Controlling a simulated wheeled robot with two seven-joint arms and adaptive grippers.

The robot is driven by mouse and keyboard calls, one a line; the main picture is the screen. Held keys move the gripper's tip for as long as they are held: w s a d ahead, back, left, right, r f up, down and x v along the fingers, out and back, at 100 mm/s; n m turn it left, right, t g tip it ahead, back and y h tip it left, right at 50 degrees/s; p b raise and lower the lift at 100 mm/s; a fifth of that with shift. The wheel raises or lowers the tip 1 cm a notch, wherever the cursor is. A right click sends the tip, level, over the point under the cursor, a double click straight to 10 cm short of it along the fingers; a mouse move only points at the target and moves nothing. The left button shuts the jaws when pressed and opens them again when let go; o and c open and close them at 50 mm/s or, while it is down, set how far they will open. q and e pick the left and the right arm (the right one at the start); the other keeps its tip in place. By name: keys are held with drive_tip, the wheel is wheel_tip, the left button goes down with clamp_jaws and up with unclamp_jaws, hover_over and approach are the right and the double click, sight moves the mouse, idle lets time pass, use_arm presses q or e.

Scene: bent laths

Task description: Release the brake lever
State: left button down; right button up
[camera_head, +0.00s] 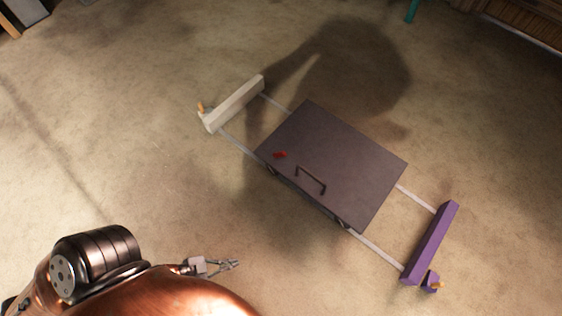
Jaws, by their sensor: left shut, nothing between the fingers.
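A dark flat-topped cart (345,150) sits on two pale rails, between a white end block and a purple end block. A small red lever (280,155) lies on the left part of its top, near the front edge. A dark handle (311,180) stands on the same front side. My left gripper (236,264) is shut and empty, low over the floor in front of the cart, clearly apart from the lever and the handle. My right gripper does not show.
The white end block (236,103) has an orange-tipped piece at its left end. The purple end block (430,244) has another by its lower end. The pale rails (378,247) run between them. Bare floor (120,160) lies open to the left. Furniture edges show at the top corners.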

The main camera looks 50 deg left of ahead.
use_arm(q)
drive_tip(key=w+a+m+t+p, duration=0.2)
drive_tip(key=w+a+m, duration=0.35)
drive_tip(key=w, duration=0.25)
drive_tip(key=m+t+y+p, duration=0.2)
drive_tip(key=m+t+p, duration=0.2)
drive_tip(key=m, duration=1)
approach(279, 155)
drive_tip(key=s+d+r, duration=0.1)
drive_tip(key=d+r, duration=0.1)
drive_tip(key=d, duration=0.2)
drive_tip(key=shift+s+d+f, duration=0.15)
drive_tip(key=shift+s+d, duration=0.05)
drive_tip(key=shift+d, duration=0.05)
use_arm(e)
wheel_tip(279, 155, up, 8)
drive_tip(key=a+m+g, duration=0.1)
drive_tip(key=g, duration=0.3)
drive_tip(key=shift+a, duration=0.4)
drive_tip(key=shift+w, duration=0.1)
